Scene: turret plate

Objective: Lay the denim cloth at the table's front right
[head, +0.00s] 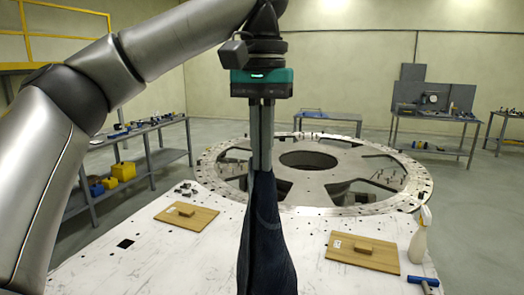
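My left gripper (261,165) comes in from the upper left and points straight down in the middle of the head view. Its long grey fingers are together on the top of the dark blue denim cloth (266,240). The cloth hangs down in folds, and its lower end runs out of the picture at the bottom. The white table (170,260) spreads below and behind it. I cannot tell whether the cloth touches the table. My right gripper is not in view.
Wooden boards, each with a small block, lie on the table at left (187,215) and right (362,252). The round turret plate (310,190) is behind. The left front surface is largely clear.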

